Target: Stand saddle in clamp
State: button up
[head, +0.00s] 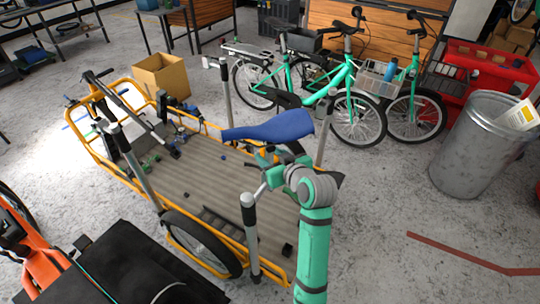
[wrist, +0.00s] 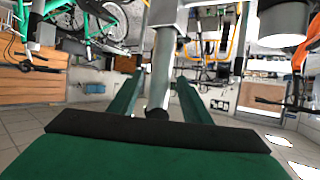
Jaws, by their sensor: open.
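The blue saddle (head: 272,127) is above the cargo bike's bed in the head view, its narrow nose to the left. My gripper (head: 268,168) is just below it, at the end of my teal arm. In the wrist view my gripper (wrist: 157,95) has its green fingers apart, with a grey metal post (wrist: 161,65) between them. The post ends in a dark tip near the gripper's palm. I cannot tell whether the fingers touch it, or make out how the saddle is supported. I cannot clearly identify the clamp.
The orange-framed cargo bike has a ribbed bed (head: 205,175). Upright posts with dark fittings, including the front one (head: 249,225), stand around it. Teal bikes (head: 330,90) stand behind; a metal bin (head: 466,150) is at right. The floor at lower right is mostly clear.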

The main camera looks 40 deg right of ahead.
jog(key=v, duration=1)
jog(key=shift+s+r, duration=0.15)
jog(key=shift+s, duration=0.15)
